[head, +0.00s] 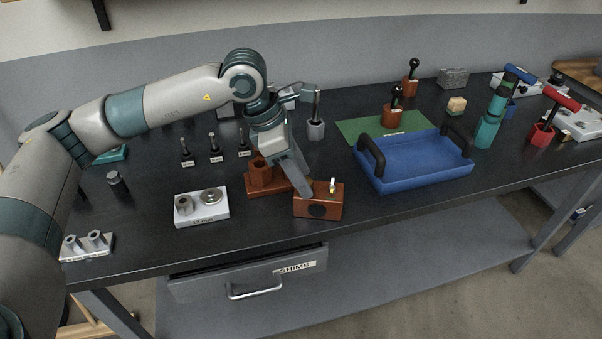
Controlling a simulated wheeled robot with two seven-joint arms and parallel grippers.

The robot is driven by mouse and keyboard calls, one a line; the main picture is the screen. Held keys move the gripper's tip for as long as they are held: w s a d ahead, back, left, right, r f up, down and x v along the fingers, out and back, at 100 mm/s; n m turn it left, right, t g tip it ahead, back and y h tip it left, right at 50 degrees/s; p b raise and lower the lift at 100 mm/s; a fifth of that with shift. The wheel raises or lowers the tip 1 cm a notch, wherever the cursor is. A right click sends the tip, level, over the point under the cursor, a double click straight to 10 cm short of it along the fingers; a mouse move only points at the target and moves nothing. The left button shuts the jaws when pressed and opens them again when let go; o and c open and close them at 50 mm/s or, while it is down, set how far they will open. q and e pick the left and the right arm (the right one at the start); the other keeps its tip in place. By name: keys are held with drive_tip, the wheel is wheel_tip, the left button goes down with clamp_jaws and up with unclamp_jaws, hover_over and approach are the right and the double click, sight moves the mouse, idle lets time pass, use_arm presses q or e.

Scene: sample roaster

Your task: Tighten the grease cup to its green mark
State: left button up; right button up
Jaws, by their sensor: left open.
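A reddish-brown block (318,208) with a dark round opening in its front stands near the table's front edge. A small pale brass fitting (332,186) sticks up from its top; it looks like the grease cup, but it is too small to be sure. I cannot make out a green mark on it. My left gripper (304,190) points down at the left part of the block's top, just left of the fitting. Its jaws are open, and I cannot tell whether they touch the block. My right gripper is not in view.
A brown stand (262,174) is close behind the left gripper. A white plate (202,208) with metal parts lies to the left. A blue tray (415,183) stands to the right, by a green mat (352,128). A drawer labelled SHIMS (250,275) is below.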

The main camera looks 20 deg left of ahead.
use_arm(q)
drive_tip(key=shift+a+r, duration=0.2)
drive_tip(key=shift+r, duration=0.25)
drive_tip(key=b+v, duration=0.2)
drive_tip(key=v, duration=1.4)
drive_tip(key=shift+r, duration=0.25)
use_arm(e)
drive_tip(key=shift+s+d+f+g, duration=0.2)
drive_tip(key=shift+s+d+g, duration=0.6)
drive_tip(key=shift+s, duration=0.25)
use_arm(q)
drive_tip(key=shift+s, duration=0.1)
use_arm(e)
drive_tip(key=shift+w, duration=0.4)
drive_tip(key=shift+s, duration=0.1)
